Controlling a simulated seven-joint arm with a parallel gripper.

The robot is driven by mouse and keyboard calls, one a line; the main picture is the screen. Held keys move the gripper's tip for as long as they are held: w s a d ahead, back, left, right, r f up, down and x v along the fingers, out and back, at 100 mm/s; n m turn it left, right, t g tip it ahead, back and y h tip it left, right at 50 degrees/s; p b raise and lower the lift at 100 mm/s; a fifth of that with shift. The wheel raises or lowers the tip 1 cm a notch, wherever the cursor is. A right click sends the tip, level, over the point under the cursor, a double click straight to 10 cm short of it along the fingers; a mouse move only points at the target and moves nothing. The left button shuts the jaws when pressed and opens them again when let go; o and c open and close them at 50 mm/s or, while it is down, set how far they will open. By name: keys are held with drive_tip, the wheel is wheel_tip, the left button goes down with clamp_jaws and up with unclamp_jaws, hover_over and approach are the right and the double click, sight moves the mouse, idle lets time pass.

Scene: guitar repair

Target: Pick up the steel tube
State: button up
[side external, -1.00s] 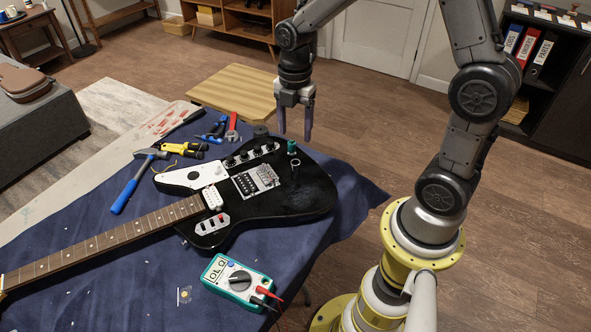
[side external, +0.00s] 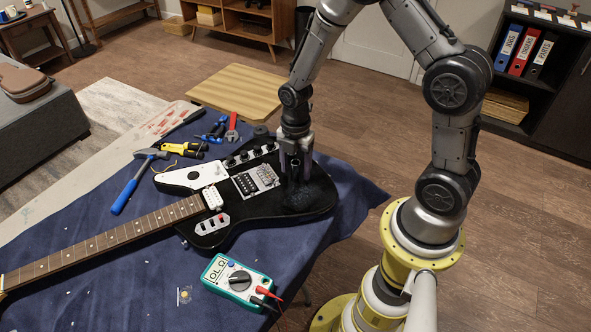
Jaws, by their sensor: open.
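My gripper (side external: 295,175) is open and low over the right end of the black electric guitar (side external: 245,213), with its fingers pointing down. The steel tube stood upright on the guitar body at this spot in the earlier view. My fingers now cover that spot, so the tube is mostly hidden. I cannot tell whether the fingers touch it or stand around it. The small green-topped item that stood just behind the tube is hidden too.
The guitar lies on a blue cloth (side external: 150,265). A multimeter (side external: 238,278) with probes lies in front. A hammer (side external: 131,188), a yellow tool (side external: 188,150) and a red wrench (side external: 232,127) lie behind the guitar. A wooden stool top (side external: 235,90) is beyond the table.

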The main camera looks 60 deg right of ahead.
drive_tip(key=shift+f, duration=0.1)
clamp_jaws()
idle(0.3)
